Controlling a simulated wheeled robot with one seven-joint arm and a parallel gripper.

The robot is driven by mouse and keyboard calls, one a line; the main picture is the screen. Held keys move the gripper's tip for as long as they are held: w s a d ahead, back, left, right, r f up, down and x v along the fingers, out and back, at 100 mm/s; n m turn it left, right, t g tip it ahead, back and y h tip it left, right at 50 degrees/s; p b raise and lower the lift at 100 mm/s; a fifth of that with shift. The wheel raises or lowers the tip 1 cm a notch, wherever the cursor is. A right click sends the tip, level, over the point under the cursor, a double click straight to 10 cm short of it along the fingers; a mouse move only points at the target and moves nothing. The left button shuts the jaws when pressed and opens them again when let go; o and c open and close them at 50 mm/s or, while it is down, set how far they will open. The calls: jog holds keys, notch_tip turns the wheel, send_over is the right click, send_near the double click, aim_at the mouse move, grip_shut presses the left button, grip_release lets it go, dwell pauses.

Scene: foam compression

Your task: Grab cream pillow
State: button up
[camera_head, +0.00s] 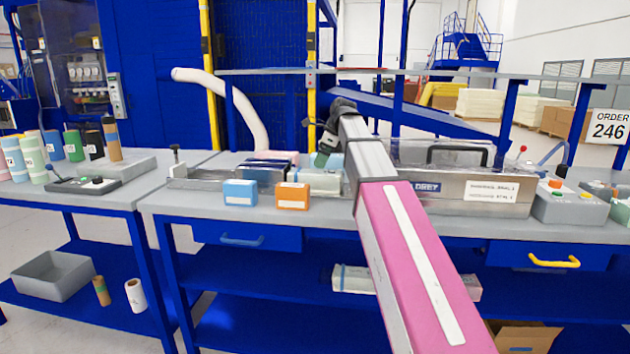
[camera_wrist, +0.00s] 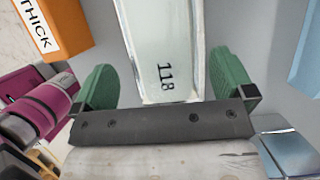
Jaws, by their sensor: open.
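A pale, cream-white pillow (camera_head: 320,183) lies on the grey workbench, just right of a small orange box. In the wrist view, a pale clear-wrapped pillow (camera_wrist: 162,40) marked "118" runs away from the gripper. It looks like the same pillow. My gripper (camera_wrist: 168,90), with two green-padded fingers, is open, and the fingers stand at either side of the pillow's near end. A gap shows beside the fingers, and contact cannot be told. In the head view, my gripper (camera_head: 325,155) is above and behind the pillow, partly hidden by my arm.
The orange box (camera_head: 292,196) is close on the pillow's left; a blue box (camera_head: 240,193) stands further left. A metal machine (camera_head: 460,190) fills the bench's right side. A pale hose (camera_head: 245,115) rises behind. Another pale package (camera_head: 352,280) lies on the lower shelf.

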aim_at(316, 172)
jog(key=x, duration=0.8)
jog(key=shift+f, duration=0.1)
jog(key=c, duration=0.5)
